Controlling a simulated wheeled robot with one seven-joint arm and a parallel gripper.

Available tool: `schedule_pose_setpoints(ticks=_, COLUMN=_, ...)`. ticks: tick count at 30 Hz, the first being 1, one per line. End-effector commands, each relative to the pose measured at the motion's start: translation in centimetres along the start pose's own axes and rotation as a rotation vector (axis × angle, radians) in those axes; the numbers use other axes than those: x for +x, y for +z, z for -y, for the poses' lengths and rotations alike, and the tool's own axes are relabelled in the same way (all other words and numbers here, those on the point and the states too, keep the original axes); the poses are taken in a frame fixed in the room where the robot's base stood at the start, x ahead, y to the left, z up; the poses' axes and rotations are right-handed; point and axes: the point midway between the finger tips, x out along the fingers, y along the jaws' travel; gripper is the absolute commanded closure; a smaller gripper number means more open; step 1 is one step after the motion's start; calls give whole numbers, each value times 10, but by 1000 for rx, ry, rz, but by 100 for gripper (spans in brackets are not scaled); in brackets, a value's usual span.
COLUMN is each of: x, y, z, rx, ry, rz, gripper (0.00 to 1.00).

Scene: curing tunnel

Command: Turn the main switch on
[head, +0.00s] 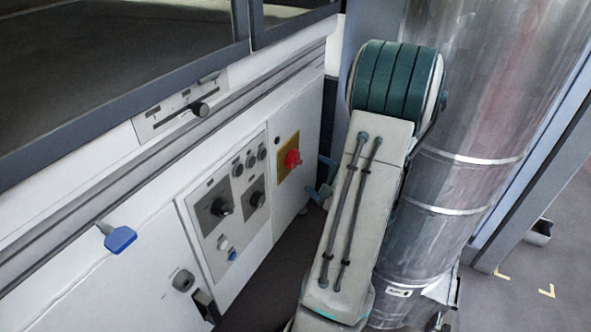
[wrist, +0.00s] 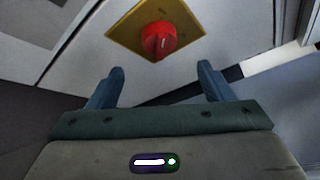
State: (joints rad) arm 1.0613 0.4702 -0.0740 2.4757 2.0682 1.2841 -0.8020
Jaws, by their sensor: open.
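The main switch is a red rotary knob (head: 292,159) on a yellow plate (head: 285,168), on the right end of the white machine front. In the wrist view the red knob (wrist: 158,40) sits top centre on its yellow plate (wrist: 124,30), with a ridge across its face. My gripper (wrist: 160,78) is open, its two blue fingers apart and pointing toward the knob. The knob lies beyond the fingertips, roughly centred between them and apart from them. In the head view my gripper (head: 322,178) shows partly, just right of the knob; my arm hides the rest.
A grey control panel (head: 209,190) with black knobs is left of the switch. A blue-tipped lever (head: 120,239) sticks out from the machine front. A large metal duct (head: 470,130) stands close on the right. Open floor (head: 530,285) shows at far right.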

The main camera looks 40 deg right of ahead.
Motion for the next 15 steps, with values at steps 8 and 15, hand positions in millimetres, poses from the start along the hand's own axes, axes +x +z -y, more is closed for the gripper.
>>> schedule_pose_setpoints(ticks=8, x=61, y=1, z=-2, rx=0, ry=3, rz=5, gripper=26)
schedule_pose_setpoints(ticks=15, x=90, y=2, z=-1, rx=1, ry=2, rz=3, gripper=26)
